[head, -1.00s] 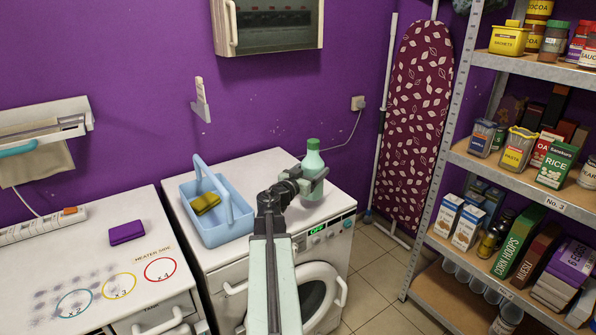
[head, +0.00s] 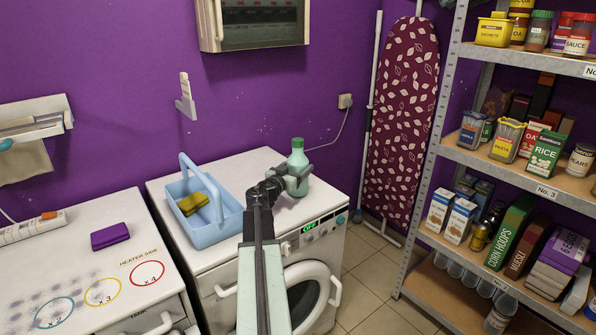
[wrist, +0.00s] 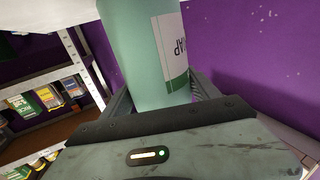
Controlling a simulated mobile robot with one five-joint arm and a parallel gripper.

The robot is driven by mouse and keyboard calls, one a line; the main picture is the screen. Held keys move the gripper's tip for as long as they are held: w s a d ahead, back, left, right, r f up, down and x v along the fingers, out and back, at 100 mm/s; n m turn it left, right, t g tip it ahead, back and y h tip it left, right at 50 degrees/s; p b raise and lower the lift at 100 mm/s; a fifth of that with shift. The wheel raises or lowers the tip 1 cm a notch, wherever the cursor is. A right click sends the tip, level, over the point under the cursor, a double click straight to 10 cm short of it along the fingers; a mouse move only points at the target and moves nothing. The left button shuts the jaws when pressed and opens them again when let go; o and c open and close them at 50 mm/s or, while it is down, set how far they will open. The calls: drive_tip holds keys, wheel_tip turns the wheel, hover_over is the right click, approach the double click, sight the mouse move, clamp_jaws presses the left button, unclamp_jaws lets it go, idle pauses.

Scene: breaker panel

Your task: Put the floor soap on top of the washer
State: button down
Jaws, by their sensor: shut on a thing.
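The soap is a pale green bottle (head: 297,168) with a green cap, upright at the right part of the washer top. My gripper (head: 290,180) is shut on it from the front left. In the wrist view the bottle (wrist: 145,60) stands between the jaws with part of its white label showing. The washer (head: 265,165) is white, with a green-lit display and a round front door. The bottle's base appears at or just above the washer top; I cannot tell whether it touches.
A blue caddy (head: 217,232) with a yellow sponge (head: 193,203) stands on the washer's left part. A white counter with a purple sponge (head: 110,236) is at the left. An ironing board (head: 400,120) and loaded shelves (head: 545,185) stand at the right.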

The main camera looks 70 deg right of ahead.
sight(292, 171)
drive_tip(key=c, duration=0.6)
unclamp_jaws()
drive_tip(key=shift+f, duration=0.15)
drive_tip(key=o, duration=0.4)
drive_tip(key=shift+r, duration=0.2)
drive_tip(key=shift+a, duration=0.25)
drive_tip(key=a, duration=0.2)
drive_tip(key=w+a, duration=0.1)
drive_tip(key=a, duration=0.4)
drive_tip(key=shift+w, duration=0.15)
